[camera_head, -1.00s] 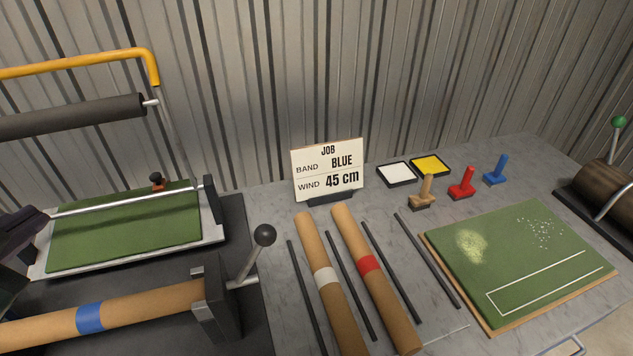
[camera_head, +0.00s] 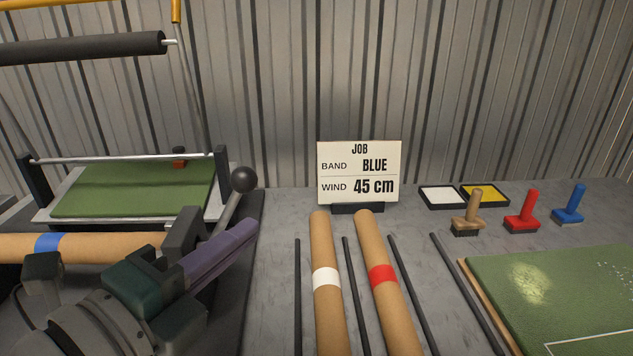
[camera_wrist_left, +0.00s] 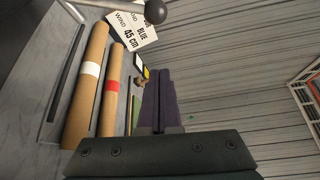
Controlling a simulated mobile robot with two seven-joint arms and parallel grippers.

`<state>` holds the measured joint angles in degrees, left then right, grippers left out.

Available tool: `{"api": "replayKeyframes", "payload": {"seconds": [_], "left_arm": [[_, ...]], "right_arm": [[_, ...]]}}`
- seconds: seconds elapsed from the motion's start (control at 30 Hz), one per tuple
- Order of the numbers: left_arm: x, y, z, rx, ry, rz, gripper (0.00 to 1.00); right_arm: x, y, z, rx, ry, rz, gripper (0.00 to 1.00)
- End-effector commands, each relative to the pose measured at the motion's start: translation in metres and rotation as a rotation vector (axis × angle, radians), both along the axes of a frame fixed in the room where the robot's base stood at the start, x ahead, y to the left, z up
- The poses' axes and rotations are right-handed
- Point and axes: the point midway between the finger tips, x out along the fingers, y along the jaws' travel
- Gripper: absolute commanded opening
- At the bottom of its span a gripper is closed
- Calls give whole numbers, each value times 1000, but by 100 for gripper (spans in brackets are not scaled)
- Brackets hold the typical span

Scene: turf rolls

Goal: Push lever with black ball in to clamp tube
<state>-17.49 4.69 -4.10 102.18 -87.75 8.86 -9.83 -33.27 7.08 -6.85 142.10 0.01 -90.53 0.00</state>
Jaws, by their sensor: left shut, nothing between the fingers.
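The lever (camera_head: 226,214) rises from the dark clamp block (camera_head: 184,232) and leans up to the right, ending in the black ball (camera_head: 244,180). The ball also shows at the top of the left wrist view (camera_wrist_left: 155,11). The cardboard tube (camera_head: 110,246) with a blue band lies level, its right end at the clamp block. My left gripper (camera_head: 250,230) has purple fingers, closed together and empty, in front of the lever and below the ball. Whether they touch the lever I cannot tell. The gripper hides the lower lever and part of the block. My right gripper is out of view.
Tubes with a white band (camera_head: 326,279) and a red band (camera_head: 384,275) lie to the right among dark rods. A job sign (camera_head: 359,172) reads BLUE, 45 cm. Stamps, paint pads and a green turf board (camera_head: 560,300) are farther right. A corrugated wall stands behind.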

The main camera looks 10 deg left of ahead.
Motion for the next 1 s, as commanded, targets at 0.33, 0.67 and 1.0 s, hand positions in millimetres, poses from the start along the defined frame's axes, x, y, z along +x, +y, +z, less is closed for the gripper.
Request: {"api": "replayKeyframes", "payload": {"seconds": [0.33, 0.67, 1.0], "left_arm": [[14, -3, -1, -3, -1, 2, 0], [80, -20, -9, -5, -3, 2, 0], [94, 9, -3, -1, 1, 2, 0]], "right_arm": [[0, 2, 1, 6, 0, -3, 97], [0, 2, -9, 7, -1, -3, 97], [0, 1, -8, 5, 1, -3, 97]]}}
